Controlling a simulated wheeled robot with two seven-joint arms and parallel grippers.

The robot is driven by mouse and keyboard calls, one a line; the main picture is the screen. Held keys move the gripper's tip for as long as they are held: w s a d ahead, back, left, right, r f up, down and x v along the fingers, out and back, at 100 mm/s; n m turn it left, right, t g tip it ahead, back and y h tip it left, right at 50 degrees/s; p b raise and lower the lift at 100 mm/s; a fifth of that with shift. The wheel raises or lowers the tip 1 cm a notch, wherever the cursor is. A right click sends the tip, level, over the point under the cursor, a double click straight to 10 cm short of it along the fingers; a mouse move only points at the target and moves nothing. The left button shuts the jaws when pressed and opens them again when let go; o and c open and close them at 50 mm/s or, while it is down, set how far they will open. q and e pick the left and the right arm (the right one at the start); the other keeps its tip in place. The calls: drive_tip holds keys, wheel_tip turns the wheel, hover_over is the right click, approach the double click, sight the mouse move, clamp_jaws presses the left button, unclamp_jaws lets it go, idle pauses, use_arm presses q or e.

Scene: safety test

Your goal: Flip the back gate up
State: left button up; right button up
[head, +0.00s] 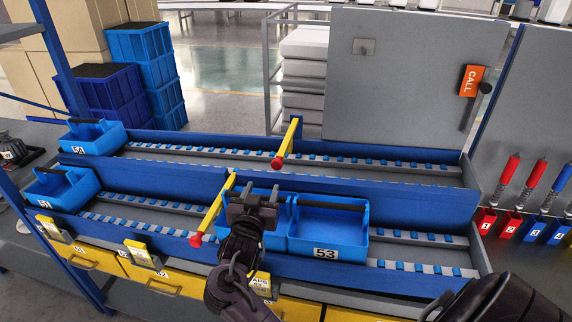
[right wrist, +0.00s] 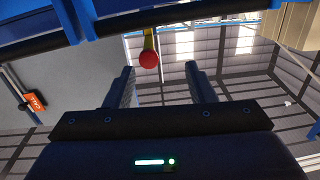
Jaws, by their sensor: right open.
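The back gate (head: 288,140) is a yellow bar with a red knob, slanting toward me across the back roller lane. The similar front gate (head: 214,208) lies lower left, across the front lane. My right gripper (head: 252,202) is open and empty, above a blue bin in the front lane. It is in front of the back gate and just right of the front gate. In the right wrist view a red knob (right wrist: 149,60) on a short piece of yellow bar shows between the open fingers, apart from them; it looks like the back gate's. My left gripper is not in view.
Blue bin 53 (head: 330,224) stands right of the gripper in the front lane. Two more blue bins (head: 92,136) (head: 62,188) stand at the lanes' left ends. A grey panel (head: 415,80) with an orange CALL sign (head: 472,80) rises behind the back lane.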

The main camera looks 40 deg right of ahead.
sight(276, 166)
drive_tip(key=d, duration=0.1)
drive_tip(key=d+r+h, duration=0.1)
drive_tip(key=d, duration=0.1)
drive_tip(key=shift+w+d+r+m+p, duration=0.2)
drive_tip(key=shift+m+p, duration=0.1)
drive_tip(key=shift+m, duration=0.1)
drive_tip(key=w+d, duration=0.1)
drive_tip(key=w+p, duration=0.1)
drive_tip(key=shift+w+d+r, duration=0.1)
drive_tip(key=shift+w+d, duration=0.25)
drive_tip(key=shift+d, duration=0.05)
drive_tip(key=shift+p+x, duration=0.3)
drive_tip(key=shift+x, duration=0.8)
drive_tip(key=shift+d+f, duration=0.2)
drive_tip(key=shift+d, duration=0.15)
drive_tip(key=shift+a, duration=0.1)
drive_tip(key=c, duration=0.7)
clamp_jaws()
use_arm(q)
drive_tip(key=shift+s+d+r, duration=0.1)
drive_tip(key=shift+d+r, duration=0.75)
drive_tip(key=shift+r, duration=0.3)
